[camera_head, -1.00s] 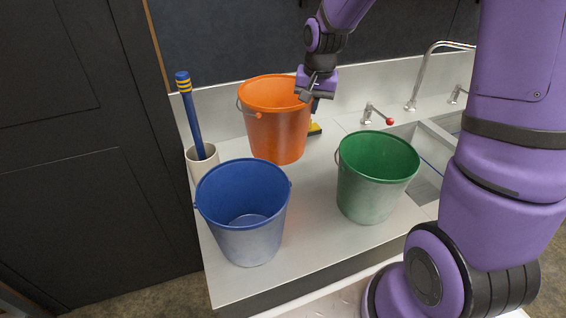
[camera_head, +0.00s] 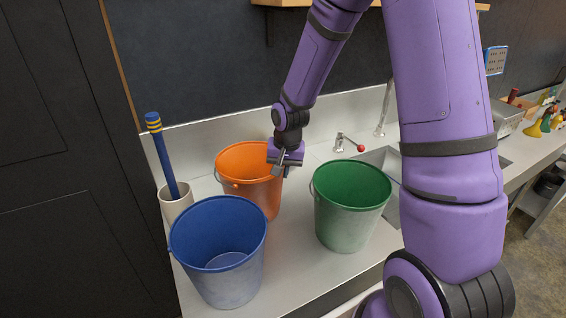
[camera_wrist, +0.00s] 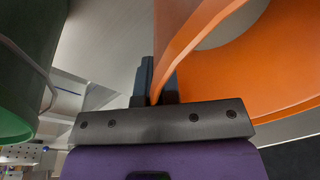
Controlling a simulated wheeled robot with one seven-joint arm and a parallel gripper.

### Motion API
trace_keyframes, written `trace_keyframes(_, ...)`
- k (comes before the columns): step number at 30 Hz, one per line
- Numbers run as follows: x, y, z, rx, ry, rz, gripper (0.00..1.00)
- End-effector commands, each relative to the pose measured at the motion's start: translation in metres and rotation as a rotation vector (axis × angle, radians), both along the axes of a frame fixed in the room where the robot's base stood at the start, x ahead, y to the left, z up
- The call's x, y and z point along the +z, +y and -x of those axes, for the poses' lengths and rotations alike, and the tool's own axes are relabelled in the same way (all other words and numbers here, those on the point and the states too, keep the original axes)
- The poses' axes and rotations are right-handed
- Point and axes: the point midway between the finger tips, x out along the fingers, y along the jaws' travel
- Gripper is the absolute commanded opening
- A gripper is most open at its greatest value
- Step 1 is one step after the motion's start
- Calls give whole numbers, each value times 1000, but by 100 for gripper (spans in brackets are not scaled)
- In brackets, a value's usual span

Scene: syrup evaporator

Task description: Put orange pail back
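The orange pail (camera_head: 255,187) is at the back of the metal counter, behind the blue pail (camera_head: 222,262), which hides its lower front. I cannot tell whether its base touches the counter. My gripper (camera_head: 285,168) is at the right side of its rim, pointing down. In the wrist view, the orange wall (camera_wrist: 215,80) runs between the two narrow dark fingers (camera_wrist: 157,85), which look closed on it. The green pail (camera_head: 348,212) stands to the right, apart from the orange one.
A pale cup (camera_head: 176,203) with a blue, yellow-banded handle (camera_head: 163,155) stands left of the orange pail. A red-knobbed tap (camera_head: 345,145) and a sink (camera_head: 382,160) are behind the green pail. Bare counter (camera_head: 293,240) lies between the blue and green pails.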

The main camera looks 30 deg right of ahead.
Motion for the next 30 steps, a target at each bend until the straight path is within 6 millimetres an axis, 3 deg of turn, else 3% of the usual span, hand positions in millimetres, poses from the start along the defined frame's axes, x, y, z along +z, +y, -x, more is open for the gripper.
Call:
trace_keyframes(11,-2,0,-1,0,-3,-1,0)
trace_keyframes(12,-3,0,0,0,0,0,10)
trace_keyframes(15,-3,0,0,0,0,0,29)
trace_keyframes(24,-1,0,0,-1,-1,0,29)
trace_keyframes(30,19,-1,1,-2,-5,1,29)
